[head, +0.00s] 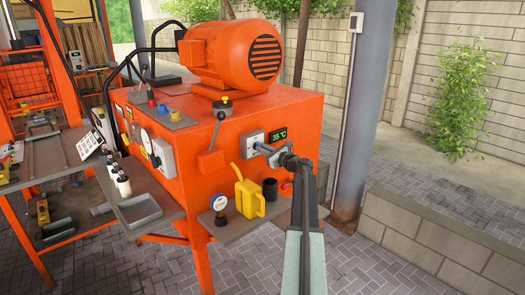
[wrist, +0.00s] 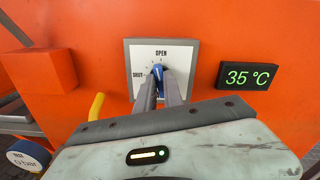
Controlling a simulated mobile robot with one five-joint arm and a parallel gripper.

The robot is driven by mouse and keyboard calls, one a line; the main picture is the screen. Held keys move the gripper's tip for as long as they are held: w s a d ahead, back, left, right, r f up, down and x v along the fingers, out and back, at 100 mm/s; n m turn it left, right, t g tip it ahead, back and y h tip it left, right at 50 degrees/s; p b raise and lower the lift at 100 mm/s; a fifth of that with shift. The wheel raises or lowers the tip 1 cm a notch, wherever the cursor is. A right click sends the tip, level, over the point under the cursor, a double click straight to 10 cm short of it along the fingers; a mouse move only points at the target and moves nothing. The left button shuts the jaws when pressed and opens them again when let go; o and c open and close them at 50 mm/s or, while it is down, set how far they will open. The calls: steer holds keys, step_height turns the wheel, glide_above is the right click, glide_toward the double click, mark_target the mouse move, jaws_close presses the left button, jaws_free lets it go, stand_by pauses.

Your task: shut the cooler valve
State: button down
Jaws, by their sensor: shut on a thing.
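The cooler valve (wrist: 158,72) is a small blue handle on a grey-framed white plate (wrist: 184,58). The plate is marked OPEN at the top and SHUT at the left. The handle's visible end points roughly up, below the OPEN mark; its exact angle is partly hidden by my fingers. My gripper (wrist: 160,88) is shut on the blue handle, with a finger on each side. In the head view the plate (head: 248,138) is on the orange machine's front, and my gripper (head: 263,148) reaches it from the right.
A green display (wrist: 249,76) reading 35 °C is right of the plate. Below, a shelf holds a yellow can (head: 250,197), a dark cup (head: 270,189) and a round gauge (head: 220,204). An orange box (wrist: 40,80) juts out at left. Paving at right is clear.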

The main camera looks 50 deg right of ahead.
steer(key=shift+w+a+f+n, duration=0.1)
steer(key=shift+n, duration=3.65)
steer(key=shift+w+a+f+n, duration=0.1)
steer(key=shift+n, duration=3.65)
steer(key=shift+s, duration=0.1)
steer(key=c, duration=1.5)
jaws_free()
steer(key=shift+o, duration=0.2)
